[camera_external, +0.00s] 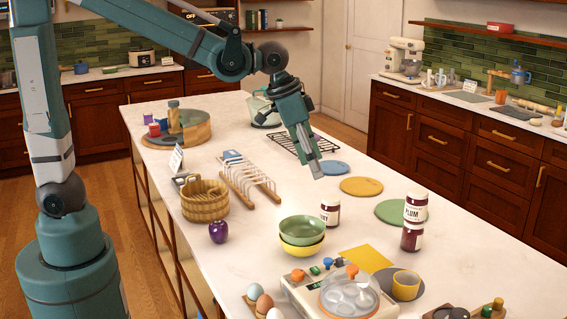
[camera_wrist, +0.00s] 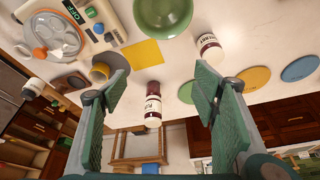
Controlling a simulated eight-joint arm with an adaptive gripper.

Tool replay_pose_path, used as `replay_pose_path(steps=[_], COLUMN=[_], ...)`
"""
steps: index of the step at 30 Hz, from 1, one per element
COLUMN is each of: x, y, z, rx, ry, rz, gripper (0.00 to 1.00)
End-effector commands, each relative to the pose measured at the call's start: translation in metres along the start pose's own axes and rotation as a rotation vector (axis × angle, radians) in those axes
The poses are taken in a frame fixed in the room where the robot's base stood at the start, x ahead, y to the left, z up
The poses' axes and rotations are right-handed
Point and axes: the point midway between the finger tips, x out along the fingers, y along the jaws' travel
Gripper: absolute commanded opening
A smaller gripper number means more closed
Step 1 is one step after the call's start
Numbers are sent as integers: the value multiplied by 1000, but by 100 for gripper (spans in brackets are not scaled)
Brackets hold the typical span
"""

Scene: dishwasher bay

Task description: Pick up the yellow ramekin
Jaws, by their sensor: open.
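The yellow ramekin (camera_external: 406,285) stands upright on a dark grey round mat (camera_external: 384,276) near the front right of the island. In the wrist view the ramekin (camera_wrist: 99,73) shows at left, partly hidden behind the left-hand finger. My gripper (camera_external: 316,170) is open and empty, pointing down above the island, well behind the ramekin and to its left in the external view. Its two fingers (camera_wrist: 160,84) stand wide apart in the wrist view, with nothing between the pads.
Stacked plum jars (camera_external: 411,238), another jar (camera_external: 330,212) and a green bowl on a yellow bowl (camera_external: 302,258) stand between my gripper and the ramekin. A yellow square (camera_external: 366,258) and an appliance (camera_external: 310,292) lie beside the ramekin. Coloured discs (camera_external: 361,186) lie farther back.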

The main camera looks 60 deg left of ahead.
Motion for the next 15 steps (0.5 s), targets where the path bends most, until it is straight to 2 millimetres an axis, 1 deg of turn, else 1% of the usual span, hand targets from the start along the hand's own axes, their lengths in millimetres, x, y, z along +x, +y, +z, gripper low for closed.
replay_pose_path(steps=[1, 3, 8, 15], x=[5, 13, 31, 62], y=[6, 14, 32, 63], z=[-9, -18, -38, -66], rx=[10, 24, 54, 99], ry=[-6, -15, -38, -70], rz=[4, 9, 20, 37], gripper=[59, 59, 59, 59])
